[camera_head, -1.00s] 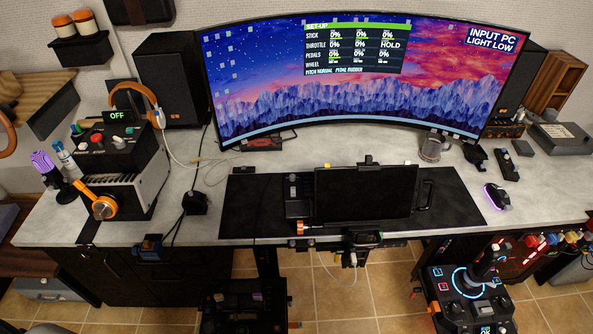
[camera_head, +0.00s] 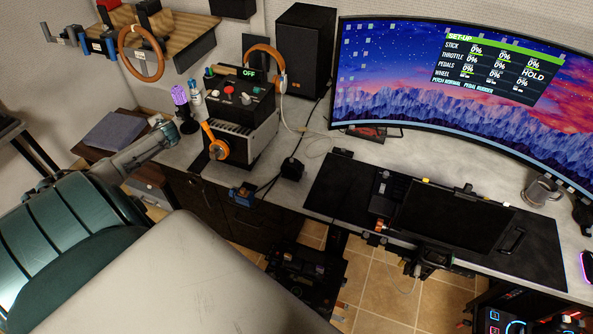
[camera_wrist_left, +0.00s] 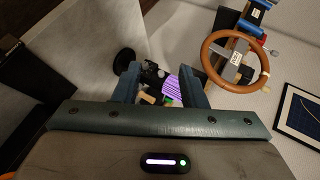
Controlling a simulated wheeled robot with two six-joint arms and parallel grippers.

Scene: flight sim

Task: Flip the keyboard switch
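No part that I can surely identify as the keyboard switch shows. A black box (camera_head: 239,101) with an "OFF" display (camera_head: 249,72), a red knob and small controls stands on a keyed unit (camera_head: 242,140) at the desk's left. My right gripper is out of view.
The purple-topped object (camera_head: 181,100) and a pale bottle (camera_head: 197,99) stand between my left gripper and the black box. Orange headphones (camera_head: 264,55) and a speaker (camera_head: 305,50) are behind. A wooden steering wheel (camera_head: 141,52) hangs at the upper left.

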